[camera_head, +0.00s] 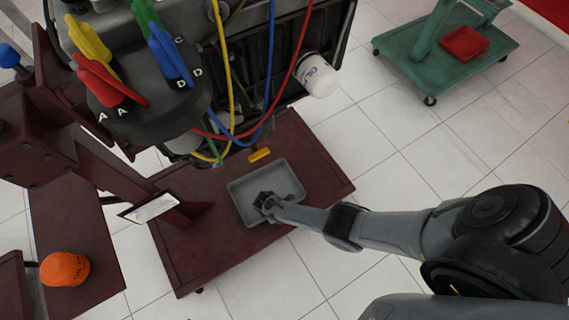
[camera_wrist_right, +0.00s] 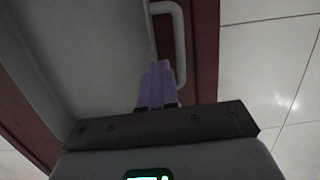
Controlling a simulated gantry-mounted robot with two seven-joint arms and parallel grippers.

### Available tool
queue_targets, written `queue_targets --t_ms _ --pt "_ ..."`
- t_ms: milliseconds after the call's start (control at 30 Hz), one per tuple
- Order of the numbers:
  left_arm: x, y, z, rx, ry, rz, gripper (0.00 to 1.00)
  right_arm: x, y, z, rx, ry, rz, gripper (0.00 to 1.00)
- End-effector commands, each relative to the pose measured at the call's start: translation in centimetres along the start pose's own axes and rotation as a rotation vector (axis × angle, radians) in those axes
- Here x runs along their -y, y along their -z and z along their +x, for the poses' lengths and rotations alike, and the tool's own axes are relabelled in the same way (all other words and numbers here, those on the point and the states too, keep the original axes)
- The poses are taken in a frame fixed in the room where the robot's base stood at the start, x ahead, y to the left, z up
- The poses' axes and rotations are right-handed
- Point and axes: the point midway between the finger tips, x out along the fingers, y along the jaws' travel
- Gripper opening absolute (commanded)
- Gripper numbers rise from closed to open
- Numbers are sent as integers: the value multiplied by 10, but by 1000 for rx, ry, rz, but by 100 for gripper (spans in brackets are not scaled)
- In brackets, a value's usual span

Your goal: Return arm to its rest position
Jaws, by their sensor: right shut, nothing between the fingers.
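My right arm comes in from the right in the head view and reaches down to the grey tray (camera_head: 240,188) on the dark red stand base. My right gripper (camera_head: 263,203) is over or inside the tray; I cannot tell its exact height. In the right wrist view its purple fingers (camera_wrist_right: 157,85) are closed together with nothing between them. The tray wall (camera_wrist_right: 75,60) fills the left of that view, and a tray handle (camera_wrist_right: 178,45) lies just beyond the fingertips. My left gripper is not in view.
The engine with coloured cables (camera_head: 260,80) and a white oil filter (camera_head: 316,76) hangs above the stand base (camera_head: 315,165). A yellow piece (camera_head: 260,154) lies beside the tray. An orange object (camera_head: 64,269) is at lower left. A green cart (camera_head: 455,55) stands upper right. Tiled floor between is clear.

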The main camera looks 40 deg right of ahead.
Motion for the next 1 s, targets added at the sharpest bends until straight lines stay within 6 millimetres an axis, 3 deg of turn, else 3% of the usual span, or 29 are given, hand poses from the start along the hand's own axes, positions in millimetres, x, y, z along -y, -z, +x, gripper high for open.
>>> queue_targets --t_ms 100,300,533,667,867,1000 --pt "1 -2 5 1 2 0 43 -1 21 -2 0 -1 0 0" --pt "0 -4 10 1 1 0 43 -1 44 -6 1 -1 0 0" --pt "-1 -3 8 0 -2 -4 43 -1 54 -13 -3 -1 12 0" --pt "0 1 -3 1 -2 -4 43 1 57 -29 -27 -3 57 0" --pt "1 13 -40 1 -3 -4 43 9 56 -89 -107 -6 235 0" --pt "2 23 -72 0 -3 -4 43 18 42 -150 -170 -9 406 0"
